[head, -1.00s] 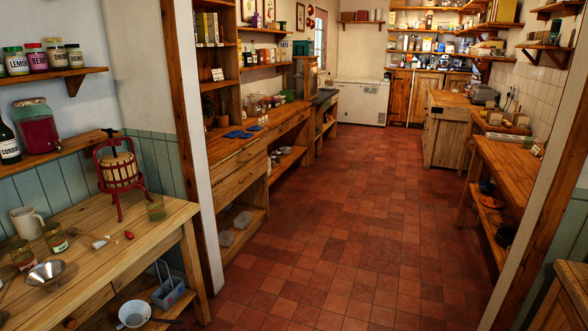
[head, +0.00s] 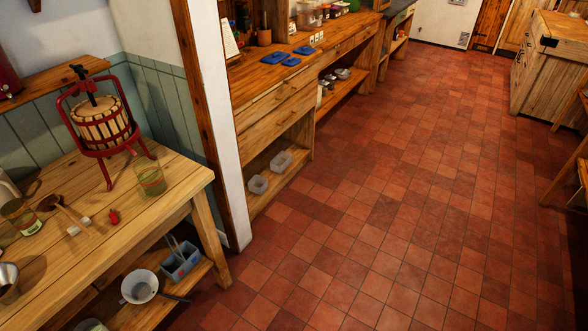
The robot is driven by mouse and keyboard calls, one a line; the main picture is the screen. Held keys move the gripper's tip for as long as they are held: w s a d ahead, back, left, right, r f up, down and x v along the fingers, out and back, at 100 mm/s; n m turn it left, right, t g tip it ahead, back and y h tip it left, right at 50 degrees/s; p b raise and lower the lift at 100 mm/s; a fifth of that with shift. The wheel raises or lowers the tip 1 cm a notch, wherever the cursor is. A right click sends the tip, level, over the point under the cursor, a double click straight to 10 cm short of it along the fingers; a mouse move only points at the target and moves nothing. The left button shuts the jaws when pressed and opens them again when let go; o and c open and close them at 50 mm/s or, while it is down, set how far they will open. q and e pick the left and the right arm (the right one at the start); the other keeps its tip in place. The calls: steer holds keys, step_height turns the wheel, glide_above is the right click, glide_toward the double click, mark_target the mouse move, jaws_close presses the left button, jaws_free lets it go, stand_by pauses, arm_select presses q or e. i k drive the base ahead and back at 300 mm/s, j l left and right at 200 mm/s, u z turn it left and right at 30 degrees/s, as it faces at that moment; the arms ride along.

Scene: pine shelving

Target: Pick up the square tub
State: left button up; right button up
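Two small translucent tubs sit on the low shelf of the wooden counter beyond the white wall end. The nearer tub (head: 258,184) looks smaller and roughly square. The farther tub (head: 281,162) looks larger and more oblong. They are too small in view to be sure of their shapes, and both appear to be open-topped. Neither of my grippers is in view.
The wall end (head: 222,130) stands left of the counter (head: 275,100). A near table (head: 165,195) holds a red fruit press (head: 100,125) and a glass jar (head: 150,178). A white bowl (head: 139,286) and grey caddy (head: 181,260) sit below. The tiled floor (head: 380,220) is clear.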

mark_target(257, 185)
steer(key=i+l+u, duration=0.25)
steer(key=i, duration=0.25)
steer(key=i+l+u, duration=0.2)
steer(key=i, duration=0.25)
